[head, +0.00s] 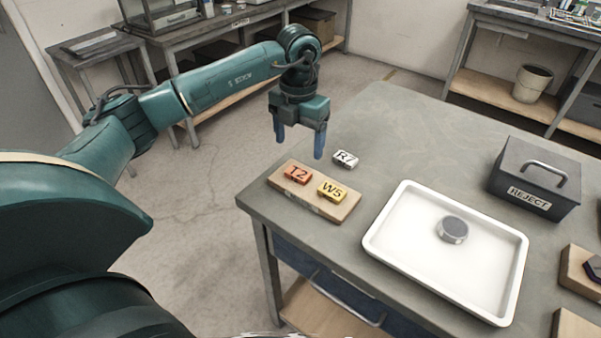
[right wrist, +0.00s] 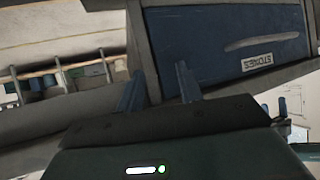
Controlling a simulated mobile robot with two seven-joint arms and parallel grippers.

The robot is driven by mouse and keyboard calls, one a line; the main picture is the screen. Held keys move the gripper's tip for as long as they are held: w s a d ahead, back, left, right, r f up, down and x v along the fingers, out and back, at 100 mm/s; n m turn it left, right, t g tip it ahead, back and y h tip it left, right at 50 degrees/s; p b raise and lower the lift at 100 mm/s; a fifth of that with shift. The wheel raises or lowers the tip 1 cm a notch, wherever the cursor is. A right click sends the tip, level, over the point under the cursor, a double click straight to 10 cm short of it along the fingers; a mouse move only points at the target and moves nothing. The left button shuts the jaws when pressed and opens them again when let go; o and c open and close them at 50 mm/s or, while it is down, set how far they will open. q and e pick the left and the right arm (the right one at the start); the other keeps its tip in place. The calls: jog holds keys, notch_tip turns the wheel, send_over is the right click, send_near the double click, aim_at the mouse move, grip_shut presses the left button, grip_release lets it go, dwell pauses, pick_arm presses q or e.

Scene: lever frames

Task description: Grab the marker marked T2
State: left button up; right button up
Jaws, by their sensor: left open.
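The marker T2 (head: 297,173) is an orange block lying on the left part of a wooden board (head: 325,205) at the table's near left corner. The yellow marker W5 (head: 332,191) lies on the same board to its right. The white marker R7 (head: 345,158) lies on the bare table behind the board. My left gripper (head: 299,148) points down above and behind T2, open and empty, with its blue fingers apart. My right gripper (right wrist: 159,80) shows in the right wrist view with its fingers apart and nothing between them.
A white tray (head: 376,240) holding a round grey piece (head: 452,229) stands right of the board. A dark REJECT box (head: 535,178) stands behind it. Wooden blocks (head: 578,272) lie at the right edge. A blue STORES drawer (right wrist: 205,45) is near my right gripper.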

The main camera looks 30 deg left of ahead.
aim_at(300, 171)
pick_arm(q)
jog(key=f, duration=0.4)
jog(key=f+p, duration=0.1)
jog(key=f, duration=0.2)
jog(key=shift+w+f, duration=0.2)
jog(key=shift+f, duration=0.2)
jog(key=c, duration=1.1)
